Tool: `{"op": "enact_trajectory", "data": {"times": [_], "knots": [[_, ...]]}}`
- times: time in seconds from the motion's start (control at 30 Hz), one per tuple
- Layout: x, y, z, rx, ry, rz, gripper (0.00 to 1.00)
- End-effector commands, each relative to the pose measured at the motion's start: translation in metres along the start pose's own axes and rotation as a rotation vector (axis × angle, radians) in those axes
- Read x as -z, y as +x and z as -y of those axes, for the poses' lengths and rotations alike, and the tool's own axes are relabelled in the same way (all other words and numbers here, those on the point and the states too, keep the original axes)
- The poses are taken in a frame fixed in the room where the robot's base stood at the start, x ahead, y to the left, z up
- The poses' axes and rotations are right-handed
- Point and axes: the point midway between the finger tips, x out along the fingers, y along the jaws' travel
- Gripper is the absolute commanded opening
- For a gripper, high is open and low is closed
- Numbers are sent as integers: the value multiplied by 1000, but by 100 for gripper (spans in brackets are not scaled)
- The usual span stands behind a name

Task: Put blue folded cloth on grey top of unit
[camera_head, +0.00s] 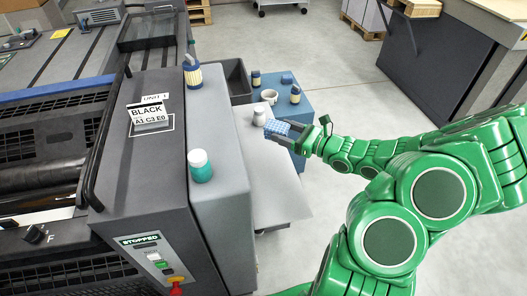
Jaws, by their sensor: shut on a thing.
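My gripper (288,132) is shut on a blue checked folded cloth (275,127). It holds the cloth to the right of the unit, over the area between the pale shelf and the blue cart. The cloth's far side and exact height are hard to tell. The grey top of the unit (217,125) is a long light-grey surface to the left of my gripper. A teal bottle with a white cap (200,168) stands at its near part, and a bottle with a yellow and blue body (192,74) stands at its far end.
A pale shelf (275,190) lies beside the unit, with a small white container (259,116) near its far end. A blue cart (318,108) carries a mug (269,96), small bottles (295,94) and a small blue item (286,79). The grey top is bare between its bottles.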

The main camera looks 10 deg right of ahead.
Motion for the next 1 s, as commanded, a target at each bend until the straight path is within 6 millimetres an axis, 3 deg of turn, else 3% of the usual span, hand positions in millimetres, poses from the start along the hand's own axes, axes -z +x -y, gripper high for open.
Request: {"op": "enact_trajectory", "data": {"times": [0.3,0.5,0.67,1.0], "knots": [[7,-44,-53,-127,4,-5,37],[10,-57,-70,-170,4,-9,37],[13,-56,-69,-179,4,-10,37],[29,-32,-41,-180,5,-9,37]]}}
